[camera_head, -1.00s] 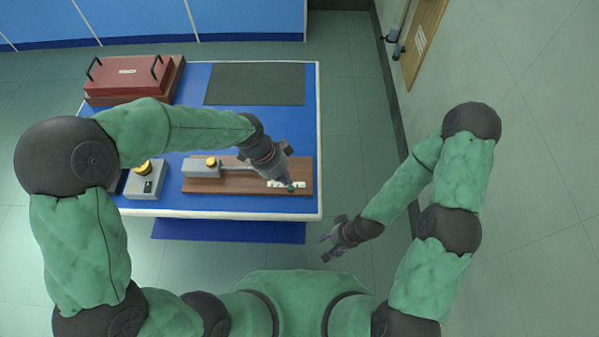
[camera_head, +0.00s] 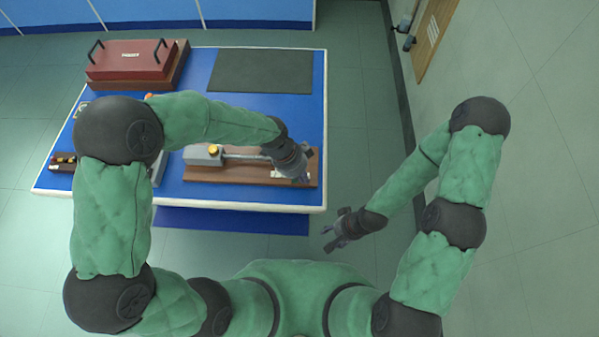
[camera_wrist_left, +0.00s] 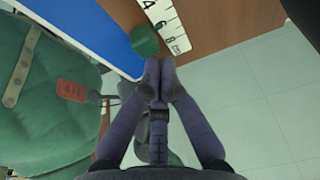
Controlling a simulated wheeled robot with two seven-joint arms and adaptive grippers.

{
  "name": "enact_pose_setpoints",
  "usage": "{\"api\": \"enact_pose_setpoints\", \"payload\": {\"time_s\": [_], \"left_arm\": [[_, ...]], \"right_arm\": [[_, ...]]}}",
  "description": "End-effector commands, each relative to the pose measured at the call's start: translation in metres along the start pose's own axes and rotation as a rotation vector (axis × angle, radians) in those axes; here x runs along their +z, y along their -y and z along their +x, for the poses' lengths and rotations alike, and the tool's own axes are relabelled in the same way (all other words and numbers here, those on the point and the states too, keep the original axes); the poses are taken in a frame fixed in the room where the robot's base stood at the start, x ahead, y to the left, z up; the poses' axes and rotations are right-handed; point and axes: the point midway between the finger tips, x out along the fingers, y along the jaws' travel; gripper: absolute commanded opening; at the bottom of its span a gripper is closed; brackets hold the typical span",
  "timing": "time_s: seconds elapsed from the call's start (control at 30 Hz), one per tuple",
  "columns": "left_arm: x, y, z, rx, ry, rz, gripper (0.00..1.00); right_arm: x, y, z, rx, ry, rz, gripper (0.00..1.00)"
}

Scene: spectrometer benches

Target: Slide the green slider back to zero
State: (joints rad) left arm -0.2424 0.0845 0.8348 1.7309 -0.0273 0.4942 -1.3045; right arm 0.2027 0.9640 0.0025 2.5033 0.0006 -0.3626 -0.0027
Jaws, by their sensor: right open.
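The green slider (camera_wrist_left: 145,40) is a small green block beside a white numbered scale (camera_wrist_left: 166,22) on the brown wooden board (camera_wrist_left: 215,22). In the head view the board (camera_head: 230,176) lies near the table's front right, and my left gripper hides the slider. My left gripper (camera_head: 301,174) is over the board's right end. In the left wrist view its fingertips (camera_wrist_left: 159,68) are together, just below the slider; I cannot tell whether they touch it. My right gripper (camera_head: 336,233) is open and empty, off the table's front right corner.
A grey block with a yellow knob (camera_head: 212,151) and a rod sits on the board. A red case (camera_head: 130,60) stands at the back left of the blue table (camera_head: 200,120), a dark mat (camera_head: 262,72) at the back right. A wall (camera_head: 530,90) rises on the right.

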Motion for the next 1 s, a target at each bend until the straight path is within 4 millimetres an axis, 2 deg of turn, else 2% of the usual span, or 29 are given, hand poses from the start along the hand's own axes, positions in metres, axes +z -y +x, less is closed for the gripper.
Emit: {"api": "enact_pose_setpoints", "payload": {"time_s": [0.4, 0.47, 0.73, 0.83, 1.0], "left_arm": [[0.002, 0.0, 0.001, 0.0, 0.0, -0.001, 0.0], [0.007, 0.001, -0.001, -0.001, 0.0, -0.003, 0.0], [0.052, 0.0, -0.016, 0.0, 0.0, -0.005, 0.0], [0.061, 0.0, -0.019, 0.0, 0.0, -0.003, 0.0], [0.065, 0.0, -0.021, 0.001, 0.001, 0.0, 0.0]], "right_arm": [[0.0, 0.0, 0.0, 0.0, 0.0, 0.0, 0.54], [0.0, 0.0, 0.0, 0.0, 0.0, 0.0, 0.54], [0.0, 0.0, 0.001, 0.0, 0.0, 0.0, 0.54], [0.0, -0.001, 0.001, 0.0, 0.0, 0.0, 0.54], [0.0, -0.001, 0.001, 0.0, 0.0, 0.0, 0.54]]}}
